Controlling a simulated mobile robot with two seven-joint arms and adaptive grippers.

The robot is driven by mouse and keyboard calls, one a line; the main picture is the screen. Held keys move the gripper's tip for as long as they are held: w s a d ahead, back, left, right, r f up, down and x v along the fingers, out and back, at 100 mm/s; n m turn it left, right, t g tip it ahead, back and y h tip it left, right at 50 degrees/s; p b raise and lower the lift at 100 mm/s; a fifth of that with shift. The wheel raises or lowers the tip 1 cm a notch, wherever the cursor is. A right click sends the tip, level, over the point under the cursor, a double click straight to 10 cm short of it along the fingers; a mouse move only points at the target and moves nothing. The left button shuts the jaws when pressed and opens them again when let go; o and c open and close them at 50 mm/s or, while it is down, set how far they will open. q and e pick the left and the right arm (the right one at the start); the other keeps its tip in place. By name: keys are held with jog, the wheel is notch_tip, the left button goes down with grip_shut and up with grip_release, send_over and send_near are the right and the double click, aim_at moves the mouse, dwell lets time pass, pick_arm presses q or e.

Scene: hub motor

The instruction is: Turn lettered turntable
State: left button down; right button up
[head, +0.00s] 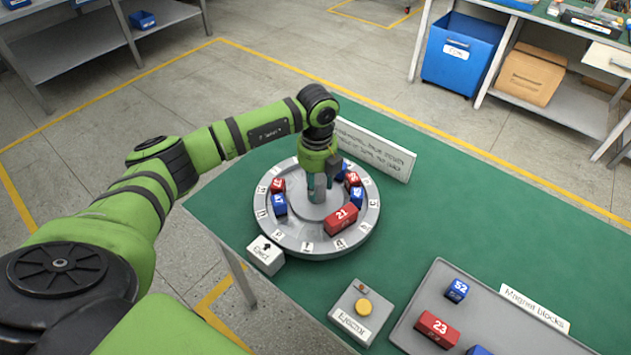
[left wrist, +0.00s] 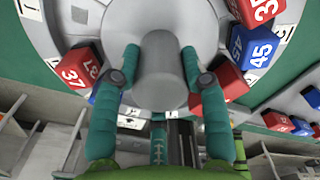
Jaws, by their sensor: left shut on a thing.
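The round grey turntable (head: 290,231) lies on the green bench, with white letter tags around its rim. Several red and blue numbered blocks stand on it, among them red 21 (head: 341,219) and a blue block (head: 280,205). My left gripper (head: 318,192) reaches down from above onto the centre. In the left wrist view its two green fingers (left wrist: 161,50) are shut on the grey central knob (left wrist: 161,80), one on each side. Red 37 (left wrist: 77,68) and blue 45 (left wrist: 252,47) show near the fingers. The tags are too small to read surely. My right gripper is out of view.
An Ejector box with a yellow button (head: 363,306) is in front. A grey tray (head: 440,283) with magnet blocks lies at right. A white sign (head: 385,155) stands behind.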

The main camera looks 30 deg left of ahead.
pick_arm(q)
jog(key=c, duration=0.7)
grip_release()
jog(key=shift+o, duration=0.2)
notch_tip(320, 180, up, 12)
dwell(0.6)
